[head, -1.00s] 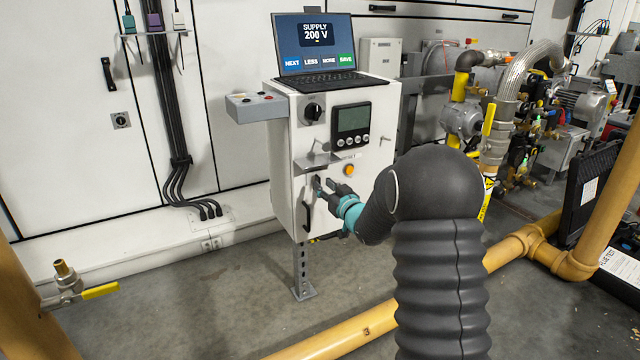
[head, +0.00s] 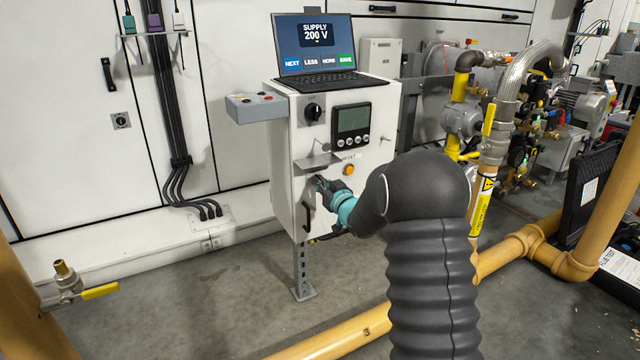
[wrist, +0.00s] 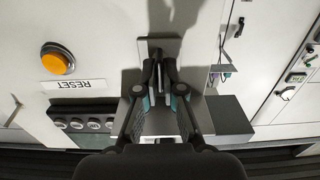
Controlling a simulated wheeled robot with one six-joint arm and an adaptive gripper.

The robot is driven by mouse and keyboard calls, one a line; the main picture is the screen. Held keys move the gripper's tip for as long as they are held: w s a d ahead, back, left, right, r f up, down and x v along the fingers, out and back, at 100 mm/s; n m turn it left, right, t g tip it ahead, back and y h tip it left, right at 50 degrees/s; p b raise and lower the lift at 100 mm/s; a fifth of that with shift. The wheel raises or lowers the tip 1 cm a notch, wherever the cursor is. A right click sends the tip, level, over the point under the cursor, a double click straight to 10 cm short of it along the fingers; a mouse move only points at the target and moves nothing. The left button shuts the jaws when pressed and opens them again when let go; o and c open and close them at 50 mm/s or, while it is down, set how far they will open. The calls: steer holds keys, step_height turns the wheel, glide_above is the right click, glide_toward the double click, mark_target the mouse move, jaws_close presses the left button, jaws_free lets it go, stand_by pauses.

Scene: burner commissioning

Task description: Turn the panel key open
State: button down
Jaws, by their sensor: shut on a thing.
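The white control cabinet (head: 336,215) stands in the middle of the head view. My gripper (head: 321,183) is at the cabinet's front, below a small grey shelf (head: 318,162). In the wrist view my gripper (wrist: 159,78) has its two fingers closed together against a small dark key (wrist: 157,56) at the panel. The fingers hide most of the key, so its exact angle is hard to tell.
An orange reset button (wrist: 58,60) sits beside the gripper; it also shows in the head view (head: 348,169). A display (head: 351,118), a black rotary knob (head: 313,112) and a laptop (head: 315,45) reading "SUPPLY 200 V" are above. A yellow pipe (head: 350,330) crosses the floor.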

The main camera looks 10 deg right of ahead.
steer(key=shift+m, duration=0.4)
steer(key=m+p, duration=0.5)
steer(key=m, duration=0.7)
steer(key=shift+w+d+m, duration=0.1)
steer(key=shift+d+m, duration=0.05)
steer(key=shift+m, duration=0.25)
steer(key=shift+f+m+p, duration=0.15)
steer(key=shift+m+p, duration=0.7)
steer(key=shift+m, duration=1.35)
steer(key=c, duration=1.3)
jaws_free()
